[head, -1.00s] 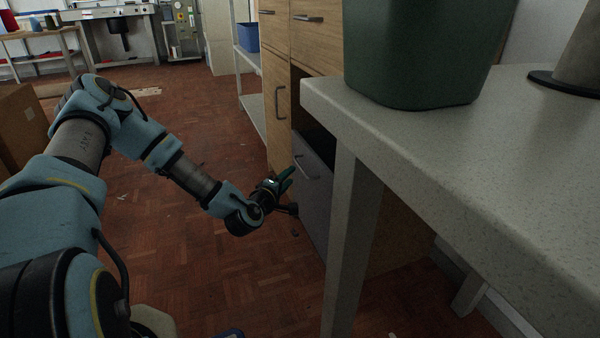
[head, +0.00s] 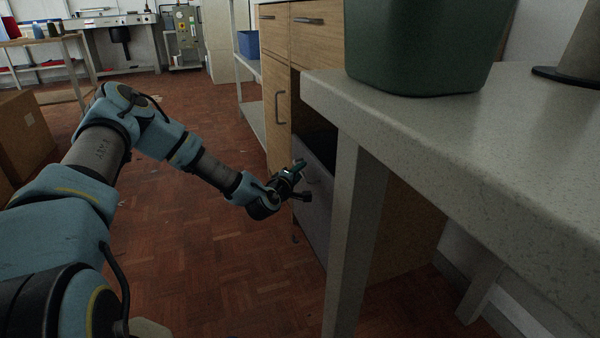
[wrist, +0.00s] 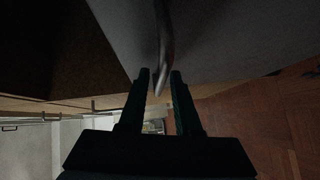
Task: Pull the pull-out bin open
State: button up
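The pull-out bin has a plain grey front (head: 315,212) low in the wooden cabinet, with a dark gap above it. In the wrist view its grey front (wrist: 235,40) fills the upper right. A curved metal handle (wrist: 164,45) stands off that front. My gripper (head: 302,178) is at the handle in the head view and partly hides it. In the wrist view my gripper (wrist: 161,75) is open, with one finger on each side of the handle's end. A gap shows beside the handle, so the fingers are not closed on it.
The light worktop (head: 440,140) and its leg (head: 350,235) stand close on the right, with a dark green container (head: 425,45) on top. Wooden drawers (head: 315,40) and a door (head: 276,115) adjoin the bin. The parquet floor (head: 215,260) before the bin is mostly clear.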

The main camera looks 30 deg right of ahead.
grip_shut()
dwell(1.1)
